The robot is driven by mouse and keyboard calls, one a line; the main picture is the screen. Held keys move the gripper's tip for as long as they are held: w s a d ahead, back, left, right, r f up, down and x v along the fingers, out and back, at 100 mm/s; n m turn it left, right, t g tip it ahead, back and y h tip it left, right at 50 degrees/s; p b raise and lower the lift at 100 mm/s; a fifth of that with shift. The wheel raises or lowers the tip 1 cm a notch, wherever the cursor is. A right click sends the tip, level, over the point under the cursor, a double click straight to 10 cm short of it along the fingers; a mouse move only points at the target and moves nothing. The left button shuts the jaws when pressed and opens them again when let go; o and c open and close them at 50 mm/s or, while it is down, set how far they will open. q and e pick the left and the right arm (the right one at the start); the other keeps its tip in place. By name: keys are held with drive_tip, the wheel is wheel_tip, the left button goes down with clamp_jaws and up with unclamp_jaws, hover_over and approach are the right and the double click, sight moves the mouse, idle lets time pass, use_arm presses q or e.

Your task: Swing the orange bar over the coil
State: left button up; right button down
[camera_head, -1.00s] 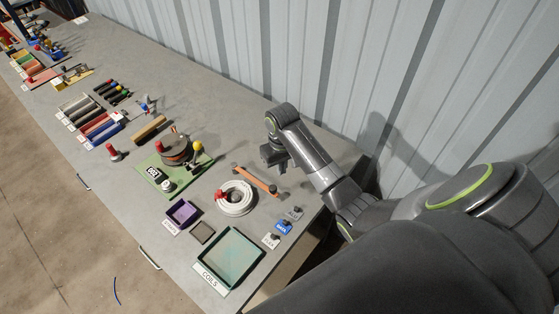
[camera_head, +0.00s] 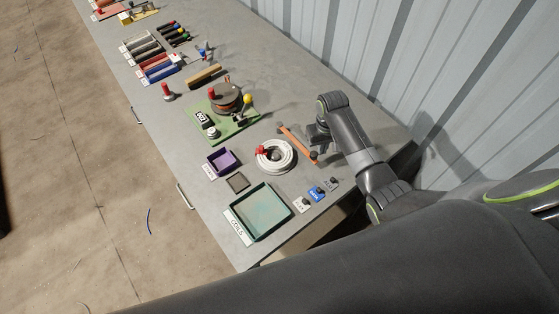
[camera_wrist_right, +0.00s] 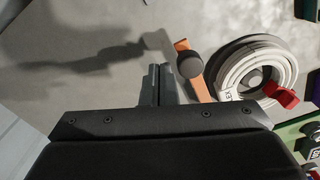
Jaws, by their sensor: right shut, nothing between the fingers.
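The orange bar (camera_head: 300,146) lies at a slant beside the white coil (camera_head: 276,167), on its right in the head view. The coil carries a red piece (camera_wrist_right: 283,94), and a dark round knob (camera_wrist_right: 190,64) sits on the bar in the right wrist view. My right gripper (camera_head: 313,137) is beside the bar on the wall side. Its fingers (camera_wrist_right: 160,72) are shut and empty, just left of the bar in the wrist view; contact cannot be told. My left gripper is out of view.
A teal tray (camera_head: 237,213) labelled COILS stands near the table end. A purple bin (camera_head: 209,162), a flat dark tray (camera_head: 238,182) and a green board (camera_head: 199,122) with a round spool lie around the coil. The corrugated wall (camera_head: 450,70) rises behind my right arm.

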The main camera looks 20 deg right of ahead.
drive_tip(key=a, duration=0.2)
drive_tip(key=s+a, duration=0.1)
drive_tip(key=a, duration=0.1)
drive_tip(key=shift+s+a+r, duration=0.1)
drive_tip(key=shift+s+a, duration=0.05)
drive_tip(key=shift+a, duration=0.1)
drive_tip(key=shift+s+a, duration=0.15)
drive_tip(key=shift+a, duration=1.1)
drive_tip(key=a, duration=0.3)
drive_tip(key=shift+a, duration=0.2)
drive_tip(key=shift+w+a, duration=0.2)
drive_tip(key=shift+a, duration=0.8)
drive_tip(key=shift+w+a, duration=0.2)
drive_tip(key=shift+a, duration=0.75)
drive_tip(key=shift+d, duration=0.2)
drive_tip(key=shift+s+d+r, duration=0.1)
drive_tip(key=shift+s+d, duration=0.05)
drive_tip(key=shift+d, duration=0.15)
wheel_tip(320, 180, up, 6)
drive_tip(key=shift+f, duration=0.1)
